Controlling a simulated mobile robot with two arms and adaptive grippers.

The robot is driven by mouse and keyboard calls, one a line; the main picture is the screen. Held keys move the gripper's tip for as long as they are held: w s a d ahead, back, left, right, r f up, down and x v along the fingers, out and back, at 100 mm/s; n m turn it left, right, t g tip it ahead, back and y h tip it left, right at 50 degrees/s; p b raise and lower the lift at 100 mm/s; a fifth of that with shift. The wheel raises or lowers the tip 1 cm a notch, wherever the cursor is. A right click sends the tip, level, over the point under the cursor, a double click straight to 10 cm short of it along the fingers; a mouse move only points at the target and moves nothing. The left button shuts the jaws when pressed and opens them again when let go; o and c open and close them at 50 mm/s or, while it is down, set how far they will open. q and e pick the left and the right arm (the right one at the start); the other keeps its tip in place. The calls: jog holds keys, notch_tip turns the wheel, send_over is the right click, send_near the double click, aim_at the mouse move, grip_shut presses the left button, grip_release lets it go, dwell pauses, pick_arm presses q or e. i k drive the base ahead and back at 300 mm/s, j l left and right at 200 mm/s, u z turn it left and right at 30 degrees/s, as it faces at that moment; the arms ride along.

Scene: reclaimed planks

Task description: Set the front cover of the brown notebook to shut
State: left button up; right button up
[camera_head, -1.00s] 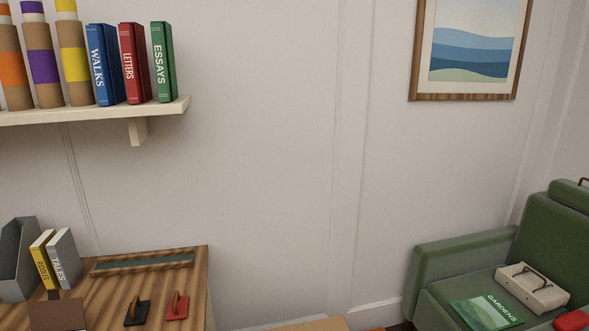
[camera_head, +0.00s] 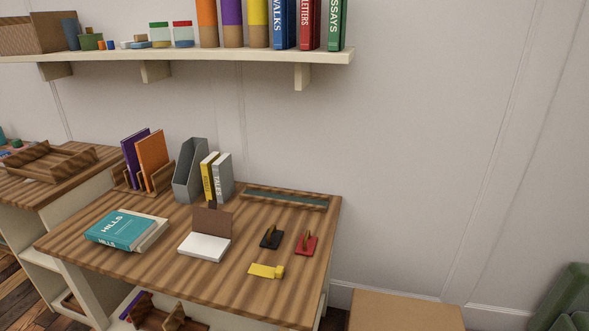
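A small dark tab shows at the top of the cover. Nothing covers the notebook in the head view. Neither of my grippers is in view.
On the desk (camera_head: 140,265), a teal HILLS book (camera_head: 121,229) lies left of the notebook. Black (camera_head: 271,238) and red (camera_head: 306,243) handled items and a yellow item (camera_head: 265,271) are right. A grey file holder (camera_head: 188,172) and upright books (camera_head: 216,178) stand behind.

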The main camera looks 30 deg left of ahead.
aim_at(211, 221)
jog(key=k+u, duration=0.15)
jog(key=u, duration=1.25)
jog(key=l, duration=0.05)
